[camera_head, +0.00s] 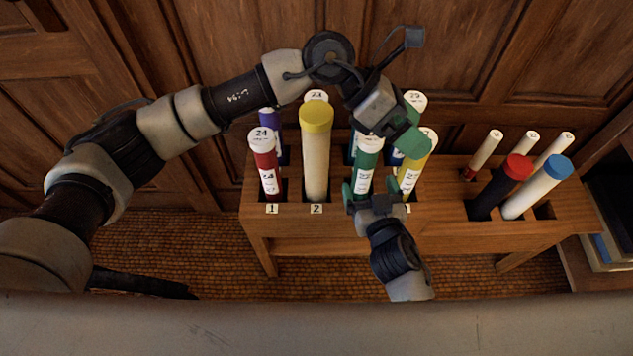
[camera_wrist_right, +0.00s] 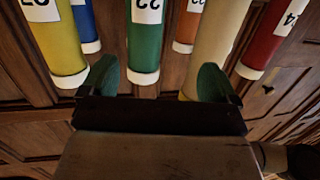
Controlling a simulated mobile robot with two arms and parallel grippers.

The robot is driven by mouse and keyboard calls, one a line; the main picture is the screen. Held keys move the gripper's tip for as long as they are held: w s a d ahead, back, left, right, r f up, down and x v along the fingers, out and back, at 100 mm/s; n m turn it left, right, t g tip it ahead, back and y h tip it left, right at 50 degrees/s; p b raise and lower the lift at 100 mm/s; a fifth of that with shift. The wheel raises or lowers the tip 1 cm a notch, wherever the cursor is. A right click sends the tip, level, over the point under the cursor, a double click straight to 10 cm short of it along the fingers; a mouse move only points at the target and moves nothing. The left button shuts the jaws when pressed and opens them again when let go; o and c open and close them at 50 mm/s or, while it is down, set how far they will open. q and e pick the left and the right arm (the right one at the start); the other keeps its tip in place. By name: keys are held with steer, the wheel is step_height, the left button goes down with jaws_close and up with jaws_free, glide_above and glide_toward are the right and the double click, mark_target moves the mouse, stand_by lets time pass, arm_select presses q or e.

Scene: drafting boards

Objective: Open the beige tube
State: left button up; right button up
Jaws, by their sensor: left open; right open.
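The beige tube (camera_head: 316,165) stands upright in the rack at the slot marked 2, with a yellow cap (camera_head: 316,117) on its top. It also shows, upside down, in the right wrist view (camera_wrist_right: 222,35), its capped end partly hidden behind a green finger. My left gripper (camera_head: 403,138) is open, above the tubes to the right of the beige tube, near the green and yellow tubes. My right gripper (camera_head: 374,192) is open, in front of the green tube (camera_head: 367,165); that tube shows between its fingers in the right wrist view. Contact cannot be told.
A red tube (camera_head: 265,165) stands left of the beige tube, a yellow tube (camera_head: 413,175) to the right, others behind. A wooden rack (camera_head: 300,222) holds them. Farther right, a black tube with a red cap (camera_head: 500,187) and a white tube with a blue cap (camera_head: 535,187) lean.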

arm_select(q)
steer(key=w+a+f+m+t+y, duration=0.1)
steer(key=w+a+f+t+y, duration=0.15)
steer(key=w+a+y, duration=0.45)
step_height(320, 180, up, 3)
steer(key=t+y, duration=0.2)
steer(key=y, duration=0.2)
glide_above(317, 112)
steer(key=shift+f, duration=0.2)
arm_select(e)
steer(key=a+n+y, duration=0.3)
steer(key=a+y, duration=0.2)
steer(key=a, duration=0.1)
arm_select(q)
steer(key=shift+w+a+r, duration=0.1)
steer(key=shift+a, duration=0.05)
arm_select(e)
steer(key=x, duration=1.1)
steer(key=shift+f, duration=0.2)
steer(key=shift+c, duration=0.3)
